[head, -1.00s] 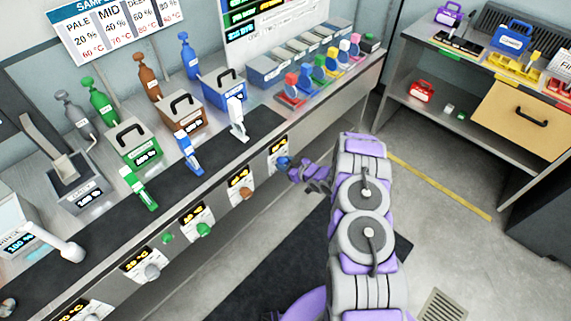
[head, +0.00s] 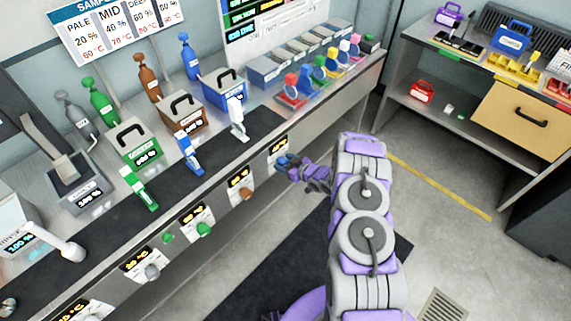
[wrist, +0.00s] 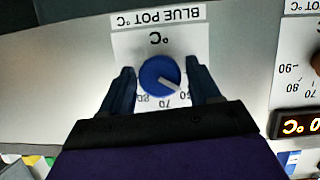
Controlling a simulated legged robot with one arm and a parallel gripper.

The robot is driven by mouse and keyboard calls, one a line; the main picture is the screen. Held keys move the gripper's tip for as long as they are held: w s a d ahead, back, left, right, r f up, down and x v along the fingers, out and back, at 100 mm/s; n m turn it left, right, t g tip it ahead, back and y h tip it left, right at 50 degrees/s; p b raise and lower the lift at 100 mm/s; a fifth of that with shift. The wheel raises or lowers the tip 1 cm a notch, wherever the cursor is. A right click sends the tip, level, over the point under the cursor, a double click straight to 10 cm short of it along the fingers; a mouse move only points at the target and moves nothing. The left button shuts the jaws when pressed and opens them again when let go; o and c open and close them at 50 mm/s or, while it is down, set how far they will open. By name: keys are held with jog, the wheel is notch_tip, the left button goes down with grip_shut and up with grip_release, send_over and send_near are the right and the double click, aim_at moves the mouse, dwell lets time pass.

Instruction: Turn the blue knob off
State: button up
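The blue knob (wrist: 160,76) sits on a white dial plate in the wrist view, under an upside-down "BLUE POT °C" label. Its pale pointer slants to the lower right, between the 70 and 60 marks. My gripper (wrist: 161,72) has its two dark fingers apart, one on each side of the knob. A thin gap shows at the right finger; whether the left finger touches the knob I cannot tell. In the head view my gripper (head: 287,163) is at the panel's front face by the blue knob, which is mostly hidden there.
A brown knob (head: 246,193), a green knob (head: 204,229) and a grey knob (head: 152,271) stick out of the same panel to the left. The blue pot (head: 224,91) stands on the counter above. Open floor lies to the right.

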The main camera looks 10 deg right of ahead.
jog(key=shift+o, duration=0.5)
jog(key=shift+f, duration=0.1)
jog(key=p+v, duration=0.3)
jog(key=v, duration=1.4)
jog(key=shift+p, duration=0.3)
jog(key=shift+s+d, duration=0.1)
